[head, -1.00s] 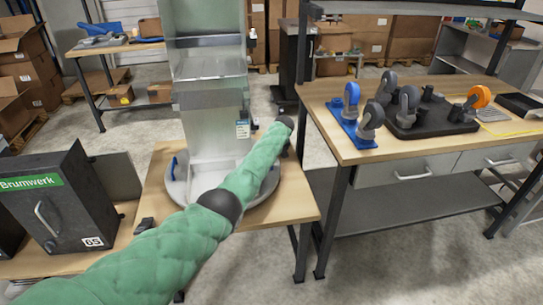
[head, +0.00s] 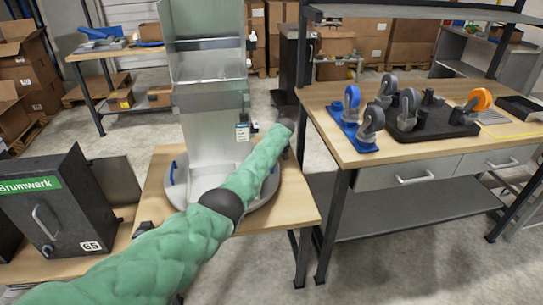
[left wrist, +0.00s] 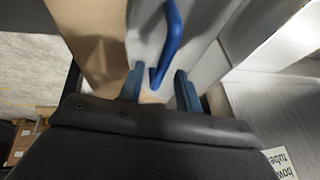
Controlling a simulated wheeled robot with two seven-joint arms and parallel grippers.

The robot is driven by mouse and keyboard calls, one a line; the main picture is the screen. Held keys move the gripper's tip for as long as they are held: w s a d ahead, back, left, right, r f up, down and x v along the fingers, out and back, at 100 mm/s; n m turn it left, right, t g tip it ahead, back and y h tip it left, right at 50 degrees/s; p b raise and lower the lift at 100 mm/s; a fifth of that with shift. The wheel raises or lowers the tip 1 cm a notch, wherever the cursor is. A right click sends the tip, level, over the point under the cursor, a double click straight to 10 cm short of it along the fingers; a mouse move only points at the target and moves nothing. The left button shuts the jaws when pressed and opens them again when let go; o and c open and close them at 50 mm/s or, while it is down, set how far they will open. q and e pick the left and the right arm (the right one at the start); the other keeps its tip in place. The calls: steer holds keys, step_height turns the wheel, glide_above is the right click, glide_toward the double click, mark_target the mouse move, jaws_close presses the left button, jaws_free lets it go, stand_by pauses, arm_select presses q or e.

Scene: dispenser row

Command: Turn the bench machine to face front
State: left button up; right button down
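The bench machine is a tall metal dispenser (head: 205,115) on a round grey base (head: 262,197), on a wooden bench. Its open side with a tray shows at an angle in the head view. One blue handle (head: 173,171) is at the base's left edge. My left arm crosses in front of the base and ends at its right side; the head view hides the left gripper. In the left wrist view, my left gripper (left wrist: 160,88) is open, with a blue handle (left wrist: 172,35) reaching between its fingers, gaps on both sides. My right gripper is out of view.
A black Brumwerk box (head: 62,208) stands on the bench to the left. To the right is a workbench (head: 345,150) with casters and a black tray. A small dark item (head: 144,228) lies at the bench's front left. Floor shows between the benches.

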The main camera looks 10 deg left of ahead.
arm_select(q)
steer(key=shift+s+r, duration=0.1)
steer(key=shift+r, duration=0.05)
steer(key=v, duration=0.7)
steer(key=shift+r, duration=0.2)
steer(key=shift+d, duration=0.1)
